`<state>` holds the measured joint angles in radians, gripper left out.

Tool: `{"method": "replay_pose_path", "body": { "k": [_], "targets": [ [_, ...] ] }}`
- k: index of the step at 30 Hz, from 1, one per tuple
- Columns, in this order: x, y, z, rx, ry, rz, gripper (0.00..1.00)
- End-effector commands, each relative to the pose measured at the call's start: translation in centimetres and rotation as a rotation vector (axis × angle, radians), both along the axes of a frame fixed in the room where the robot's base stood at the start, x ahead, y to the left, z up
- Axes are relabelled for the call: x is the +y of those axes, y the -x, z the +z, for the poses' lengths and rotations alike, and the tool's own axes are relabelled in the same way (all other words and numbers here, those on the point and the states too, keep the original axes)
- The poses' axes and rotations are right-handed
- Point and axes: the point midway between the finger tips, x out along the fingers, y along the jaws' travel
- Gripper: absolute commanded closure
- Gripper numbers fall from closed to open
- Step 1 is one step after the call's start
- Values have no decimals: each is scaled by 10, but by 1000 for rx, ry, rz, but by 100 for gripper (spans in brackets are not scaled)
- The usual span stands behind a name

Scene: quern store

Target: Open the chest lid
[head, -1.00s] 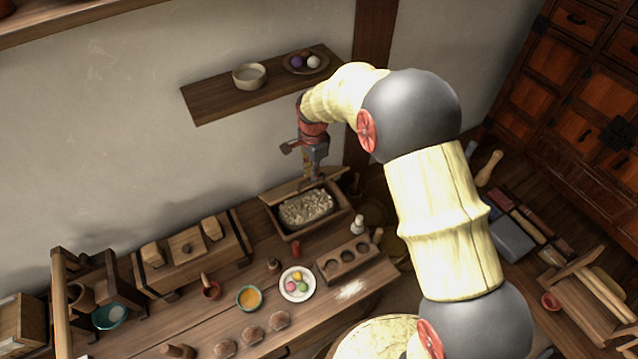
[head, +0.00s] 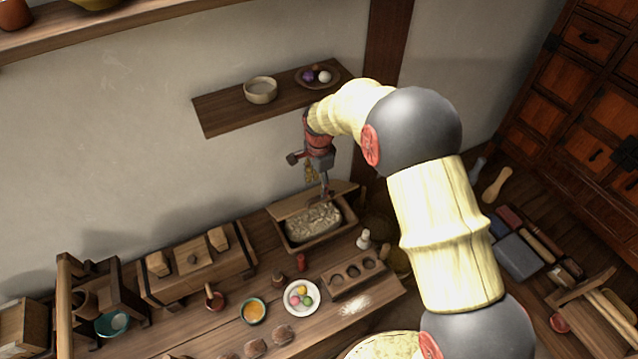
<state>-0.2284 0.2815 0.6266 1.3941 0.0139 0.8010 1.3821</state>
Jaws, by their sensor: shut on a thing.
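The chest is a long wooden box (head: 291,246) on the bench against the wall. Its wooden lid (head: 290,207) stands raised along the wall side, so the inside is uncovered and pale contents (head: 314,223) show in it. My gripper (head: 325,196) points down from above and is shut on the lid, right of its middle. The fingertips are small here, and their exact contact with the lid is hard to see.
A wall shelf (head: 225,110) with a bowl (head: 260,91) and a plate of balls is above and behind the chest. A holed wooden block (head: 352,275), a small pale bottle (head: 364,240) and a red one (head: 301,262) stand in front. A banded wooden box (head: 197,268) is to the left.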

Motion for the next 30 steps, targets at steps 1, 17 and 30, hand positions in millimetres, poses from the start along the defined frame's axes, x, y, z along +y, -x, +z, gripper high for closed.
{"method": "replay_pose_path", "body": {
  "k": [1, 17, 30],
  "targets": [
    [3, -3, -1, -8, -5, -1, 71],
    [2, -3, 24, -15, -5, 0, 72],
    [-3, 4, 107, -10, -3, -1, 72]
  ]
}}
